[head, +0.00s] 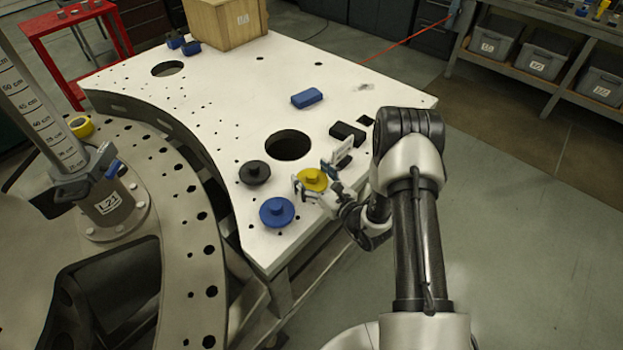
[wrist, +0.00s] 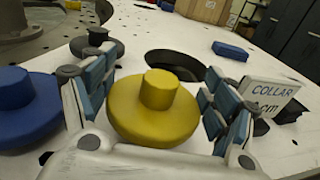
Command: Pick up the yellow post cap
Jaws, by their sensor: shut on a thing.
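The yellow post cap (head: 312,179) is a round disc with a short knob on top. It is at the near part of the white plate (head: 240,95), close to a large round hole. My gripper (head: 318,188) is around it, and in the wrist view the cap (wrist: 153,108) sits between the two blue-padded fingers (wrist: 155,110). The fingers are shut on its sides. The cap looks level; whether its underside touches the plate is hidden.
A blue cap (head: 277,212) and a black cap (head: 255,173) sit close to the left. A blue block (head: 307,98), a black block (head: 347,133) and a wooden crate (head: 228,22) lie farther back.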

